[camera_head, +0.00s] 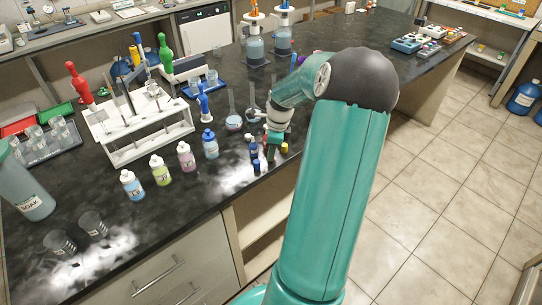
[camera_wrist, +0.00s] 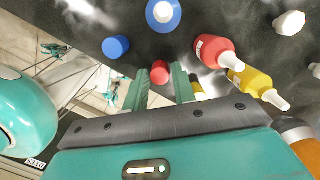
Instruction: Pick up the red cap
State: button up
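The red cap (camera_wrist: 160,72) is a small red round piece in the wrist view, just ahead of and between the tips of my gripper (camera_wrist: 160,82). The two green fingers stand apart with dark bench surface visible between them, so my gripper is open. I cannot tell whether either finger touches the cap. In the head view, my gripper (camera_head: 273,144) is low over the front edge of the dark bench, among small coloured pieces; the red cap is not clear there.
In the wrist view, a blue cap (camera_wrist: 116,47) lies left of the red one. A red bottle (camera_wrist: 212,48), a yellow bottle (camera_wrist: 257,82) and a blue-and-white item (camera_wrist: 163,14) are close by. In the head view, a blue-capped bottle (camera_head: 210,145) and round flasks (camera_head: 234,121) stand to the left.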

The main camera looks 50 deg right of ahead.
grip_shut()
